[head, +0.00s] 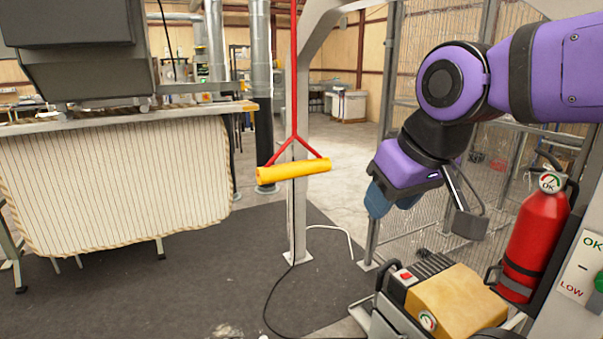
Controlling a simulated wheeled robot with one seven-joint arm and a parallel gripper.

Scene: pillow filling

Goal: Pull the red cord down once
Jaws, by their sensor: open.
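The red cord (294,75) hangs straight down from above the top edge of the head view. It splits into a small red triangle at its lower end and carries a yellow cylindrical handle (293,171), slightly tilted with its right end higher. My gripper (377,200) is to the right of the handle in the picture, apart from it, and points down and left. It is open, and nothing shows in it. The fingers are seen from the side, so the gap between them is hard to make out.
A striped pillow cover (120,185) hangs under a machine (75,60) at left. A pale post (299,220) stands behind the cord. A wire mesh fence (440,80) is behind my arm. A red extinguisher (535,235) and a yellow box (455,303) are at lower right. Dark floor mat is mostly clear.

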